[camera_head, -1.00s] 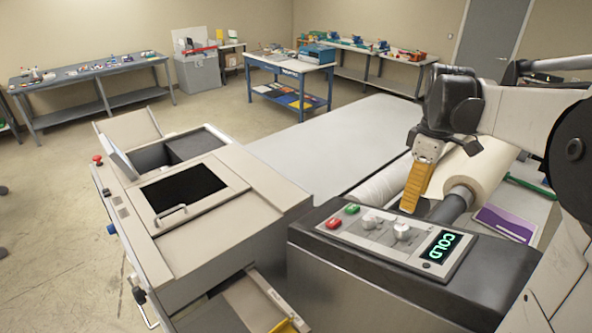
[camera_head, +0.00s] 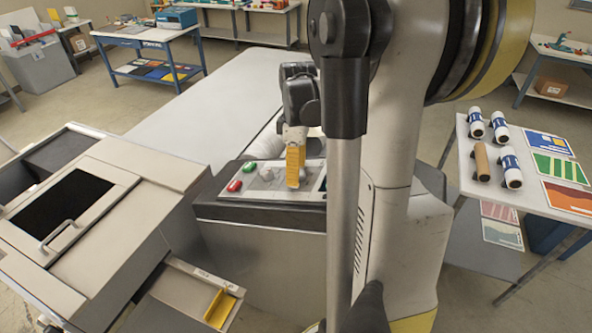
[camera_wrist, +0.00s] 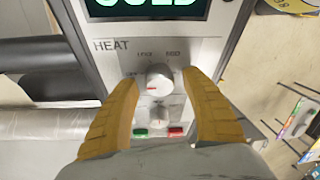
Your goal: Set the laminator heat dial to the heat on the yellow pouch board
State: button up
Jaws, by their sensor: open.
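The laminator's control panel (camera_head: 262,180) has red and green buttons and small knobs. My gripper (camera_head: 293,168) points down over the panel's right part. In the wrist view, the white heat dial (camera_wrist: 160,78) sits below the HEAT label, with a red mark at its lower left. My open gripper (camera_wrist: 160,84) has one yellow finger on each side of the dial; contact cannot be told. The lit display (camera_wrist: 150,6) is cut off at the top edge in the wrist view. I cannot tell which board is the yellow pouch board; colored boards (camera_head: 160,71) lie on the blue table's lower shelf.
A smaller knob (camera_wrist: 160,114) and green and red buttons (camera_wrist: 176,131) lie near the dial. A side table (camera_head: 468,160) at right holds rolls and colored sheets. A grey machine (camera_head: 150,160) with an open drawer (camera_head: 185,300) stands at left.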

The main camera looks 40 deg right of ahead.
jog(key=c, duration=1.2)
